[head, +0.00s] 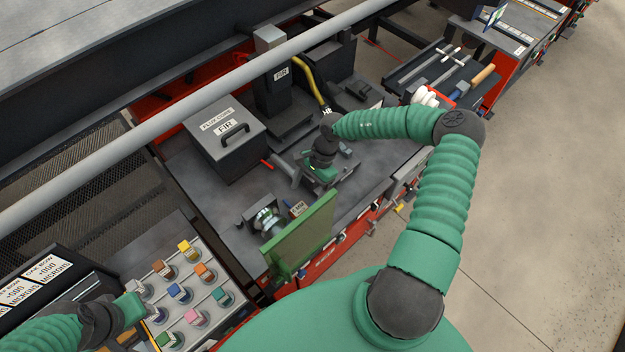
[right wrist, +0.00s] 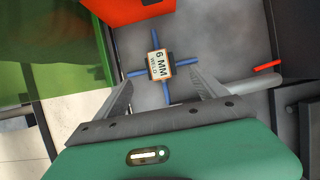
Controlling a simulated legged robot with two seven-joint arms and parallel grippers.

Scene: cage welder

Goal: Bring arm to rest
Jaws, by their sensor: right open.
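My right arm reaches over the workbench (head: 232,205), and its green gripper (head: 318,178) points down above the bench top. In the right wrist view the two grey fingers (right wrist: 160,84) are spread apart with nothing held between them. Beyond them is a small block marked 6 MM WELD (right wrist: 160,65) with blue rods crossing under it. The block also shows in the head view (head: 298,208), beside the green panel. My left gripper (head: 132,306) is at the lower left, next to a panel of coloured knobs; its fingers are not clear.
A green panel (head: 303,235) stands at the bench's front edge. A grey pipe (head: 200,88) crosses above the bench. A tool tray (head: 440,75) lies at the back right. Open floor (head: 550,200) is to the right.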

